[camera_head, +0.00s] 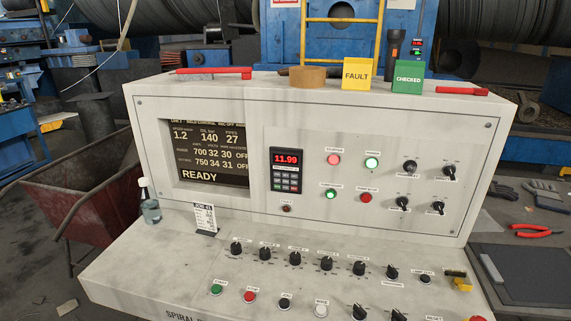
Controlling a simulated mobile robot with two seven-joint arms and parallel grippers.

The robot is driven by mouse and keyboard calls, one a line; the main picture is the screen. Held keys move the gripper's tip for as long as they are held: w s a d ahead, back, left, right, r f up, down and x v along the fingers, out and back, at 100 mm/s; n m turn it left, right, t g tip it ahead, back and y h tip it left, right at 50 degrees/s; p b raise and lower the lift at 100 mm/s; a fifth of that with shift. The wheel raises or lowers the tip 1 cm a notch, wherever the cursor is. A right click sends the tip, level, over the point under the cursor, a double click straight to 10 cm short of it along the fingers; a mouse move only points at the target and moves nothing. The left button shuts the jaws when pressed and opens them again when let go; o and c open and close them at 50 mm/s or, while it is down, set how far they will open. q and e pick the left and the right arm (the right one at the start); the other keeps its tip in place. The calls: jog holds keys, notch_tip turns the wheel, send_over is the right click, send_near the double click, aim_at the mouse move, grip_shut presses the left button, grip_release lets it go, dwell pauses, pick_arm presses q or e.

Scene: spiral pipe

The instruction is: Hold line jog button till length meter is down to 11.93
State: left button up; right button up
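The length meter (286,170) is a dark unit on the upright face of the grey control console (230,110). Its red digits read 11.99. On the sloped lower panel is a row of push buttons: a green one (216,289), a red one (249,296), a black one (285,302) and a white one (320,310). Their labels are too small to read, so I cannot tell which is the line jog button. Neither of my grippers is in view, and nothing is seen touching the buttons.
A READY screen (213,155) is left of the meter. Several knobs (326,263) line the lower panel. FAULT (359,74) and CHECKED (408,77) blocks, tape and red-handled tools sit on top.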

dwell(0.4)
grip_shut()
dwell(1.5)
